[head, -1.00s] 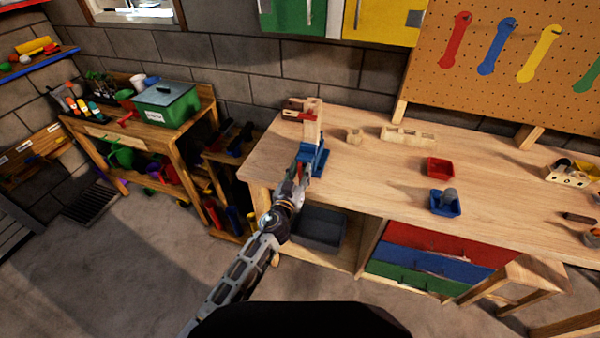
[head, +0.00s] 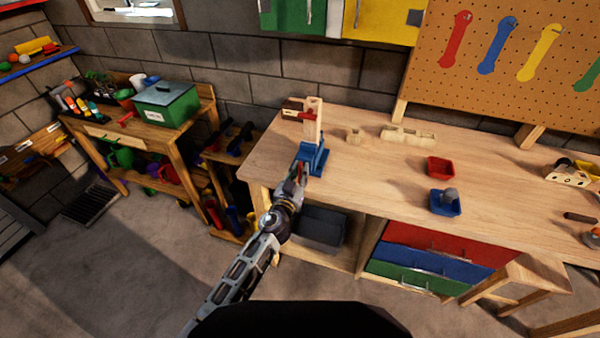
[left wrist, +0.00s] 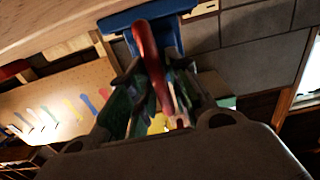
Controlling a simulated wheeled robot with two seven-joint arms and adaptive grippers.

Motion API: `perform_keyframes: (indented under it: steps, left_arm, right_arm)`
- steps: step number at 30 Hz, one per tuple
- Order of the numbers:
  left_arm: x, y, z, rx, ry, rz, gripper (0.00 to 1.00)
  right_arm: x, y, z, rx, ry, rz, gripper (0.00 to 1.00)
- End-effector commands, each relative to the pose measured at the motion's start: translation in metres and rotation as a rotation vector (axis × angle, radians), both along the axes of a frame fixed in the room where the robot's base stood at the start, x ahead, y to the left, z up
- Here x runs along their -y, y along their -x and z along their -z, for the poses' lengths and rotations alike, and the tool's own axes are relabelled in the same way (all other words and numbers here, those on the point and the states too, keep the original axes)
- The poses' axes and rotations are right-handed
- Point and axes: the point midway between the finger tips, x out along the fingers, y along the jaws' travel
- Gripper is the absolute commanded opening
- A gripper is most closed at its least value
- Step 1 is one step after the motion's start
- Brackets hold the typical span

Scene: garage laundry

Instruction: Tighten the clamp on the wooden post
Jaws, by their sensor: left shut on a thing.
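My left gripper (head: 299,174) is at the bench's front edge, just in front of the clamp, shut on the red handle. The fingers (left wrist: 155,82) hide part of the handle. My right gripper is not in view.
A red bin (head: 440,168) and a blue bin (head: 445,203) stand on the workbench (head: 375,185) to the right. Small wooden blocks (head: 408,135) lie toward its back. A dark bin (head: 318,228) sits on the shelf below. The bench between clamp and bins is clear.

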Motion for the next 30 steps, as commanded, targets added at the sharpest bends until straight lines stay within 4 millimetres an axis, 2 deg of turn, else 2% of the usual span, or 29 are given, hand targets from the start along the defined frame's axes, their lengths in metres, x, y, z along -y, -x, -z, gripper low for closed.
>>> perform_keyframes:
  steps: [30]
  left_arm:
    - [0.005, 0.002, 0.004, 0.174, -0.545, 0.001, 0.0]
  right_arm:
    - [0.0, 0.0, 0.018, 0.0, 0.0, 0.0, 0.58]
